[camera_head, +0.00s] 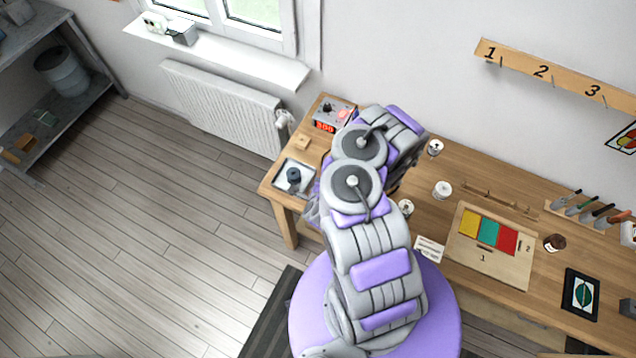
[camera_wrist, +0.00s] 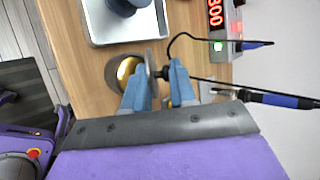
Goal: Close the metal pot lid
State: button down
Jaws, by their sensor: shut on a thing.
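The metal pot (camera_wrist: 112,74) stands on the wooden bench in the wrist view, with a bright gold inside showing. Its lid (camera_wrist: 150,64) appears as a thin grey disc seen nearly edge-on, raised at the pot's right side, with a dark knob (camera_wrist: 162,86) on it. My gripper (camera_wrist: 158,76) has its two blue fingers on either side of the lid and knob and is shut on the lid; the exact contact is hard to see. In the head view my arm hides the gripper, and I cannot make out the lid there.
A metal tray (camera_wrist: 97,22) with a dark blue object lies beyond the pot. A control box (camera_wrist: 222,40) with a red display stands right of it. A blue-handled iron (camera_wrist: 280,99) and black cable lie close to my right finger. In the head view, a colored-block board (camera_head: 465,256) lies farther right.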

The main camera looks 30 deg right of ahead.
jog(key=shift+s+a+f+t+h+b, duration=0.35)
jog(key=shift+f+t+h+b, duration=0.15)
jog(key=shift+t+h+b, duration=0.15)
jog(key=shift+n+t, duration=0.25)
jog(key=shift+n, duration=0.05)
jog(key=c, duration=1)
grip_release()
